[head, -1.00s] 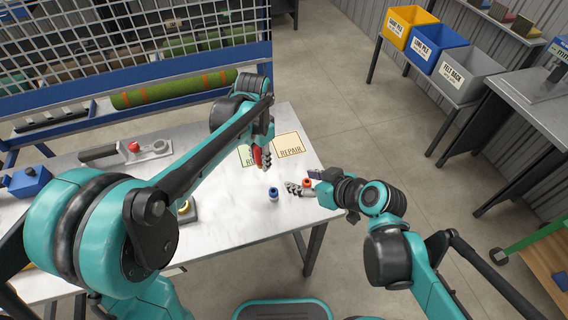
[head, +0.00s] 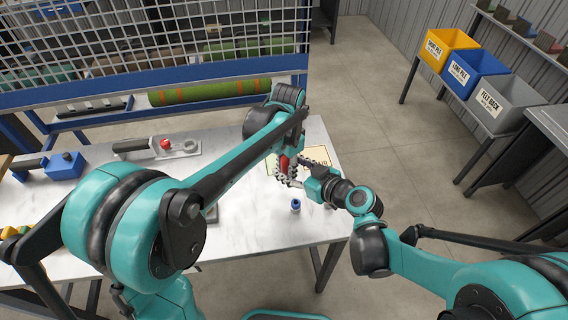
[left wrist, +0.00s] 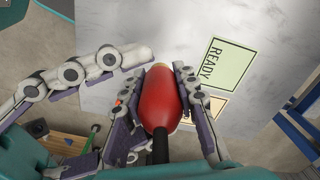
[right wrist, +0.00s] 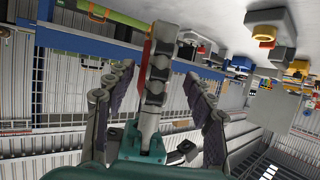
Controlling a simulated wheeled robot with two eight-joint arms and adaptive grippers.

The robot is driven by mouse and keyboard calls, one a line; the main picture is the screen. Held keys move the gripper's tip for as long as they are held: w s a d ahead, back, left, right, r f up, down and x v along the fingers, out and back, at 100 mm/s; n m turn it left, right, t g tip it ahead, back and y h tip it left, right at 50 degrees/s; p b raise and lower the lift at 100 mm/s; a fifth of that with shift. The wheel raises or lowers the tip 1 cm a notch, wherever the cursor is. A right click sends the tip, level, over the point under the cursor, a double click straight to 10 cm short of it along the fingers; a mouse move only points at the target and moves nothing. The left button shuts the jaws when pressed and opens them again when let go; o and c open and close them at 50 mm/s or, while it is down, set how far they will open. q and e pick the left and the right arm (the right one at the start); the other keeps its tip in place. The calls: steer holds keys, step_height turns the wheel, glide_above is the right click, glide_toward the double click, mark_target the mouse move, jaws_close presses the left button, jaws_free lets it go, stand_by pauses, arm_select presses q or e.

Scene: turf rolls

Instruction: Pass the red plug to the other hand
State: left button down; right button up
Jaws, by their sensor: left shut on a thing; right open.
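The red plug (head: 284,162) is held above the table by my left gripper (head: 287,168). In the left wrist view the red plug (left wrist: 163,98) is a rounded red body with a dark stem, between the two left fingers. My right gripper (head: 297,176) is open, close beside the left one. In the right wrist view a left-gripper finger (right wrist: 159,70) stands between the open right fingers, with a sliver of the red plug (right wrist: 147,62) behind it. I cannot tell whether the right fingers touch the plug.
A blue plug-like piece (head: 295,206) stands on the table (head: 250,225) near the grippers. The READY card (left wrist: 221,65) and the REPAIR card (head: 319,155) lie on the table, partly hidden. A tool with a red knob (head: 165,144) lies further left.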

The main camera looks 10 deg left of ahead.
mark_target(283, 165)
steer(key=shift+x, duration=1.55)
arm_select(q)
steer(key=shift+d, duration=0.1)
arm_select(e)
steer(key=shift+a, duration=0.1)
jaws_close()
arm_select(q)
steer(key=c, duration=1.1)
jaws_free()
steer(key=shift+w, duration=0.1)
arm_select(e)
steer(key=shift+s, duration=0.1)
arm_select(q)
steer(key=shift+r, duration=0.1)
